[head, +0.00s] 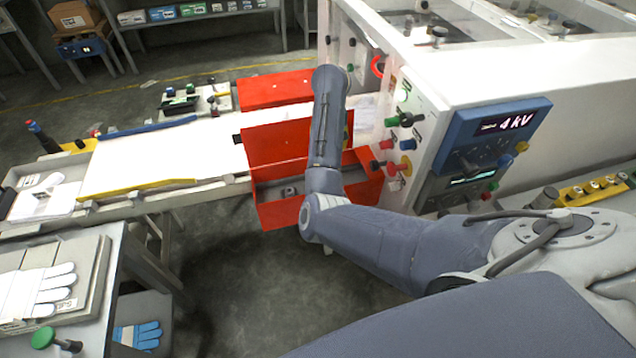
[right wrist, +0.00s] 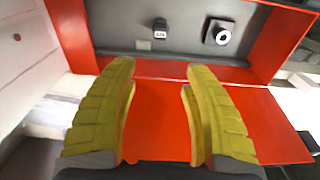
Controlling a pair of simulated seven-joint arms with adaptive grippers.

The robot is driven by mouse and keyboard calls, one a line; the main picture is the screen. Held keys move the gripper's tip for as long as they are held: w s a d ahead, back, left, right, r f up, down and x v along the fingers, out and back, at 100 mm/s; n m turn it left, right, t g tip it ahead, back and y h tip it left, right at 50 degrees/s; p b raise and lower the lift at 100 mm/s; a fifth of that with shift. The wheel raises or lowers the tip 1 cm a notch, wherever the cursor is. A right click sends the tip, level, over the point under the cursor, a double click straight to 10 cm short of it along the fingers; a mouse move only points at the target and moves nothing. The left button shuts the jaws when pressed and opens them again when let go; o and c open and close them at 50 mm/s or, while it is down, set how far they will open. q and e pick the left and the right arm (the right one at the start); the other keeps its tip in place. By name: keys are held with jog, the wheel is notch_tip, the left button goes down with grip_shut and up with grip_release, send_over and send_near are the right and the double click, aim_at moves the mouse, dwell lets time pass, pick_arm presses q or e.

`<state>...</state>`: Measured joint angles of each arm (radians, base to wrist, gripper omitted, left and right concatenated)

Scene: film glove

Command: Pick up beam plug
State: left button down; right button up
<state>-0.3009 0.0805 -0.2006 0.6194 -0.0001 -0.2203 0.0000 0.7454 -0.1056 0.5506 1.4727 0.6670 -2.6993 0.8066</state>
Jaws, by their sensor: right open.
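An open red box (head: 275,215) stands in front of the machine in the head view. Two small things lie on its grey floor in the right wrist view: a grey labelled block (right wrist: 160,29) and a metal piece with a white ring (right wrist: 219,33). I cannot tell which is the beam plug. One small grey piece (head: 289,191) shows in the box in the head view. My right gripper (right wrist: 162,70) is open and empty, its yellow fingers in front of the box's near red wall. In the head view my arm mostly hides it. My left gripper is out of view.
A red panel (head: 280,141) stands up behind the box, and another red box (head: 275,90) lies farther back. The white machine with its 4 kV display (head: 513,122) is close on the right. A white-topped bench (head: 165,155) runs left; gloves (head: 38,290) lie at lower left.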

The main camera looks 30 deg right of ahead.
jog(key=f, duration=1.7)
jog(key=shift+s+f, duration=0.15)
jog(key=shift+s, duration=0.15)
jog(key=c, duration=1.1)
